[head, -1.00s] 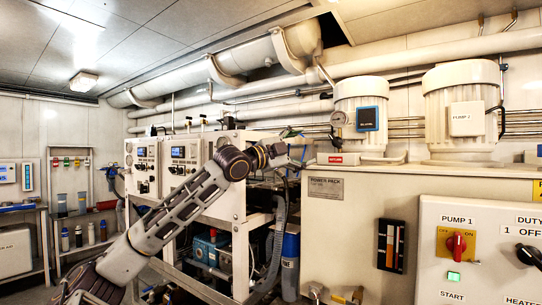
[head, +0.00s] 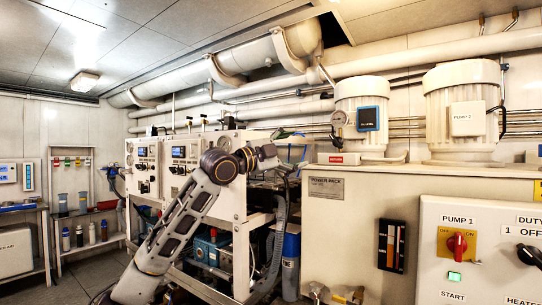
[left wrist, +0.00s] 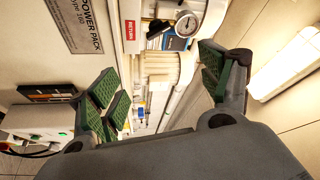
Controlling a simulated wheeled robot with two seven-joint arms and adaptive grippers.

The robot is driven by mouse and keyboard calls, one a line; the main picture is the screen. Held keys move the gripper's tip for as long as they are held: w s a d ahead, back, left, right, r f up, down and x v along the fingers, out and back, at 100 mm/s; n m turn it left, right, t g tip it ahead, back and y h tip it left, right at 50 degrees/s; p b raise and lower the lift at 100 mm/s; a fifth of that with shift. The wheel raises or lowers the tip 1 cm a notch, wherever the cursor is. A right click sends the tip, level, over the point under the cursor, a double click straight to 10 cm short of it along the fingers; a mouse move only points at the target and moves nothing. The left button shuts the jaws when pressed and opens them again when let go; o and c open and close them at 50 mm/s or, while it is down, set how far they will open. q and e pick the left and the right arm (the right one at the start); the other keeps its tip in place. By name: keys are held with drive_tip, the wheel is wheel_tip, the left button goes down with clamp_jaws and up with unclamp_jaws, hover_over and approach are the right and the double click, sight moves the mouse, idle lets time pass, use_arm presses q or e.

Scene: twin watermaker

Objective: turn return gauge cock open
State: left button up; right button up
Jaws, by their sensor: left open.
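The return gauge (head: 339,119) is a round white dial above the power pack, left of a white pump motor. In the left wrist view the gauge (left wrist: 187,24) is at the top, beyond the fingertips. The red RETURN label (left wrist: 131,35) is to its left; it also shows in the head view (head: 338,159). A small dark part (left wrist: 158,28) lies between label and gauge; I cannot tell whether it is the cock handle. My left gripper (left wrist: 160,80) is open, its green-padded fingers apart with nothing between them. My right gripper is not in view.
The power pack cabinet (head: 325,240) stands below the gauge. Two white pump motors (head: 458,110) stand on it. A switch panel (head: 475,240) is at the right. Pipes (head: 400,60) run along the wall. A white-panelled frame (head: 225,205) is behind my left arm.

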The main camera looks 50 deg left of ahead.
use_arm(q)
drive_tip(key=v, duration=0.7)
idle(0.4)
drive_tip(key=shift+s+a, duration=0.1)
drive_tip(key=shift+s, duration=0.05)
drive_tip(key=shift+c, duration=0.3)
